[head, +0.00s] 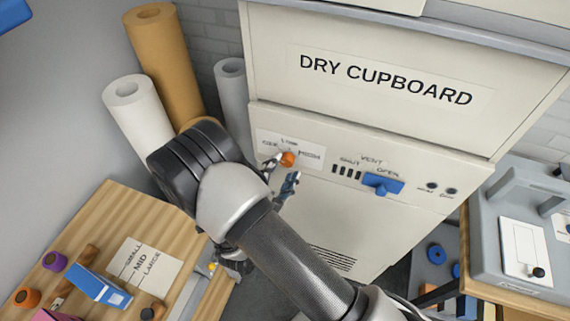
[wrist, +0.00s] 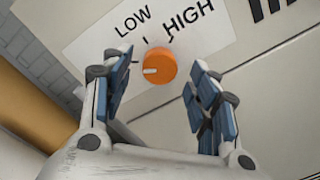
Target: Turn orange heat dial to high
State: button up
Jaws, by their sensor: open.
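The orange heat dial (wrist: 160,66) sits on a white label plate (wrist: 190,28) of the cupboard front. In the wrist view its pale mark is on its left side, away from the word HIGH at upper right; LOW is printed above it to the left. The dial also shows in the head view (head: 288,158). My gripper (wrist: 163,100) is open, its blue-padded fingers on either side of the dial with gaps showing. In the head view the gripper (head: 281,174) is at the plate; my wrist partly covers the area.
A blue vent slider (head: 382,184) is to the right of the dial on the dry cupboard (head: 350,35). Rolls, a white one (head: 138,115) and a tan one (head: 165,65), stand at left. A wooden bench (head: 120,215) with small items is at lower left.

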aim_at(287, 160)
jog(key=shift+x, duration=1.35)
jog(key=shift+c, duration=0.3)
jog(key=c, duration=1)
